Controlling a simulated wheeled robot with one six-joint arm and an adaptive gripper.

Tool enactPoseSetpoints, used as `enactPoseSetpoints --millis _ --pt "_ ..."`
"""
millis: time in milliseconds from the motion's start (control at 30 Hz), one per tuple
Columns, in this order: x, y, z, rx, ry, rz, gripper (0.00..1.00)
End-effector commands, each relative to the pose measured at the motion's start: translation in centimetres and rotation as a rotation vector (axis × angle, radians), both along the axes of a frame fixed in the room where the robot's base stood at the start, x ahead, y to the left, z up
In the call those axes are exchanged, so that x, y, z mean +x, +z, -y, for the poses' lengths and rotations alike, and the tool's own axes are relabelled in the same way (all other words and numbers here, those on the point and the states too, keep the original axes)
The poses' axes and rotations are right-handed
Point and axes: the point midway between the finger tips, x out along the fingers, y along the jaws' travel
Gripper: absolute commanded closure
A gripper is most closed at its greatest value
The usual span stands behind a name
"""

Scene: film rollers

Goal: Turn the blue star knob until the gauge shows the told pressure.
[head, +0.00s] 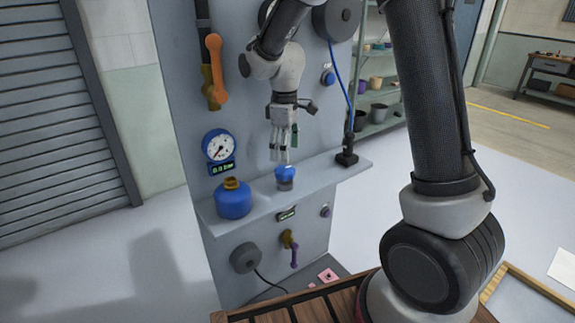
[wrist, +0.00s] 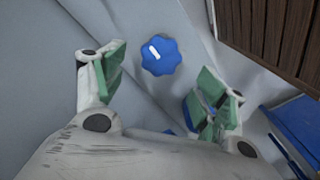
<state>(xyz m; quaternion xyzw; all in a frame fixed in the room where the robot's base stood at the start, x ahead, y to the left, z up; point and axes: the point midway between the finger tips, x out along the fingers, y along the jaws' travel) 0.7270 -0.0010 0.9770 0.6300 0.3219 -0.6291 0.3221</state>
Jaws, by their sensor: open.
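The blue star knob (head: 286,171) stands on a dark, short base on the panel's shelf. In the wrist view the star knob (wrist: 161,57) shows from above, with a white mark on its top slanting to the upper left. My gripper (head: 282,158) points down just above the knob. In the wrist view my gripper (wrist: 168,92) has its green-padded fingers wide apart, with nothing between them; the knob lies beyond the fingertips. The round white gauge (head: 219,146) is on the panel left of the knob; its dark needle points to the lower left. The small display (head: 222,168) below it seems to read 0.0 bar.
A blue canister (head: 234,202) with a brass top stands on the shelf (head: 262,203) left of the knob. A black fitting (head: 347,158) with a blue hose stands to the right. An orange-handled valve (head: 214,68) is above; a purple-handled valve (head: 293,254) is below.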

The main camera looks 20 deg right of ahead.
Motion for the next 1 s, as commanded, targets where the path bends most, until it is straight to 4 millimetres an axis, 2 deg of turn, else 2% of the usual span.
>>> enactPoseSetpoints --millis 100,300,467,700,933,1000 --pt "-0.1 -2.2 0.0 -0.001 -0.001 -0.005 0.28" --pt "-0.1 -5.1 0.0 -0.001 -0.002 -0.003 0.28" --pt "-0.1 -6.1 0.0 -0.001 -0.003 -0.002 0.28" --pt "-0.1 -6.2 0.0 0.000 -0.003 -0.001 0.28" --pt "-0.1 -6.1 0.0 0.000 -0.003 -0.001 0.70" --pt "-0.1 -6.1 0.0 0.000 -0.003 -0.001 0.73"
